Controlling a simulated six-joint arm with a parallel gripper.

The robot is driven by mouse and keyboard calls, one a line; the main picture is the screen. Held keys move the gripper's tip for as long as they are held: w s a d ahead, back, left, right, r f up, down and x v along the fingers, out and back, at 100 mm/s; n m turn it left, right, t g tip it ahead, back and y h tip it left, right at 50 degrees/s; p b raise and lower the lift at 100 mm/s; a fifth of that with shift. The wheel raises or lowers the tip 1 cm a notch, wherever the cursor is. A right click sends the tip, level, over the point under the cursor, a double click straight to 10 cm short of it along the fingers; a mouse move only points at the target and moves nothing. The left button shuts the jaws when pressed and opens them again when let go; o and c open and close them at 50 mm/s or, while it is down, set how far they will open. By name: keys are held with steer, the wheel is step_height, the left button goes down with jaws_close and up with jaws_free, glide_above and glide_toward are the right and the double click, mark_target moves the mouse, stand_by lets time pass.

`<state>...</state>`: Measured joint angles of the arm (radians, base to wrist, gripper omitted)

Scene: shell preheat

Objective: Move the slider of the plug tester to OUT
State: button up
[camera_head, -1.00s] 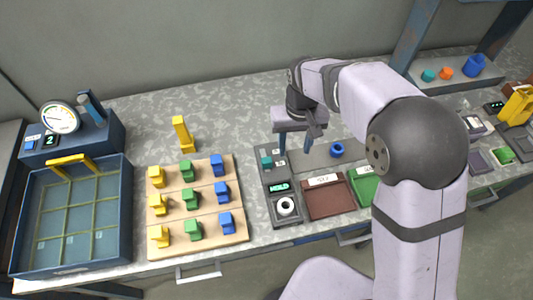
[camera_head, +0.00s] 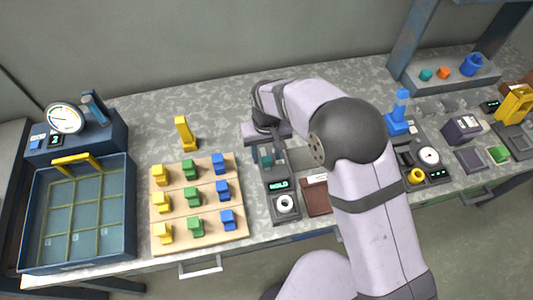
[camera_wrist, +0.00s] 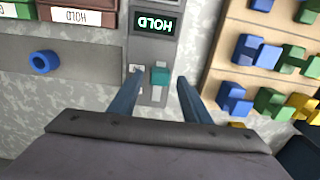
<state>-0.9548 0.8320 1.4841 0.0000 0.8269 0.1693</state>
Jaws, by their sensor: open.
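The plug tester (camera_head: 271,211) is a dark grey panel at the bench's front middle, with a lit display (camera_head: 278,186) reading HOLD and a white ring below it. Its teal slider (camera_wrist: 160,76) sits in a track near the panel's far end, beside small labels too small to read. My gripper (camera_wrist: 160,88) is open above the tester, pointing down. In the wrist view its two fingers are on either side of the slider, with gaps; whether they are down at its height I cannot tell. In the head view my gripper (camera_head: 267,160) partly hides the slider.
A wooden rack (camera_head: 198,238) of yellow, green and blue pieces stands close left of the tester. Labelled trays (camera_head: 316,199) and a blue ring (camera_wrist: 44,62) lie on its other side, partly hidden by my arm. A yellow piece (camera_head: 184,134) stands behind the rack.

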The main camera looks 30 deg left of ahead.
mark_target(263, 152)
steer(key=shift+f, duration=0.8)
jaws_close()
steer(key=shift+w+a+b, duration=0.6)
steer(key=shift+w+a, duration=1.1)
steer(key=shift+a, duration=0.05)
steer(key=shift+r, duration=0.1)
jaws_free()
steer(key=shift+w, duration=0.1)
step_height(263, 152, up, 7)
steer(key=b, duration=0.2)
